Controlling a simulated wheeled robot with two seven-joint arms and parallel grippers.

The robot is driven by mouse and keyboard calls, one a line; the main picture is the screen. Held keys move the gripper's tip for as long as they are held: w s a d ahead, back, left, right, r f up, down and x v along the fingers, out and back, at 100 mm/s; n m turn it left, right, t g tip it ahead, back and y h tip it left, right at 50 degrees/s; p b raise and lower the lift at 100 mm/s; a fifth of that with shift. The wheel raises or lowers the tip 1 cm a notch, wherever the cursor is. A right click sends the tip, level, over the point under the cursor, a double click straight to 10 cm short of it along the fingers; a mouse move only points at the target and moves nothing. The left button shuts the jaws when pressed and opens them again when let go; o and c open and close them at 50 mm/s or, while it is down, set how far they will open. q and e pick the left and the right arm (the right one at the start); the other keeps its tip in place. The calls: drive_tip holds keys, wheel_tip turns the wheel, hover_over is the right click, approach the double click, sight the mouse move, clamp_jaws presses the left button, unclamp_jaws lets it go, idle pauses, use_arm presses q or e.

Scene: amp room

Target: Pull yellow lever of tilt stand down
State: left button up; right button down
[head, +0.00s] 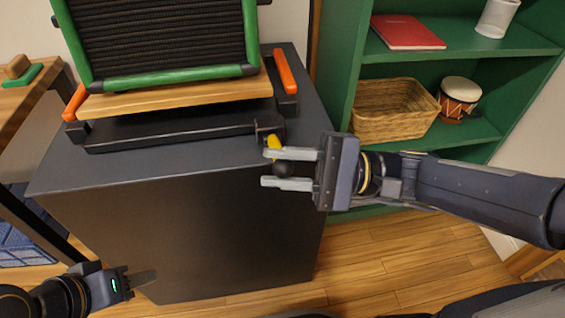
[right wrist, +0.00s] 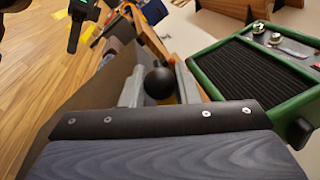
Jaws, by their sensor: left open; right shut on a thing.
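The tilt stand (head: 170,133) is a black frame with a wooden ledge and orange side arms, on a dark cabinet. It bears a green-framed amp (head: 165,40), which also shows in the right wrist view (right wrist: 255,75). The yellow lever (head: 274,143) is at the stand's front right corner and ends in a black ball knob (head: 283,169). My right gripper (head: 264,168) is shut on the knob, with one finger on each side; the knob also shows in the right wrist view (right wrist: 159,82). My left gripper (head: 142,279) is open and empty at the lower left.
The dark cabinet (head: 190,225) fills the middle. A green shelf (head: 460,50) at the right holds a red book (head: 407,32), a wicker basket (head: 393,110) and a small drum (head: 459,97). A wooden table stands at the left. Wooden floor (head: 400,265) is clear in front.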

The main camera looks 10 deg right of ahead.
drive_tip(key=shift+f, duration=0.25)
drive_tip(key=c, duration=1.1)
unclamp_jaws()
drive_tip(key=shift+r, duration=0.1)
drive_tip(key=shift+c, duration=0.2)
drive_tip(key=s+d+f+p, duration=0.1)
drive_tip(key=d, duration=0.6)
drive_tip(key=shift+d+p, duration=0.35)
drive_tip(key=shift+f, duration=0.1)
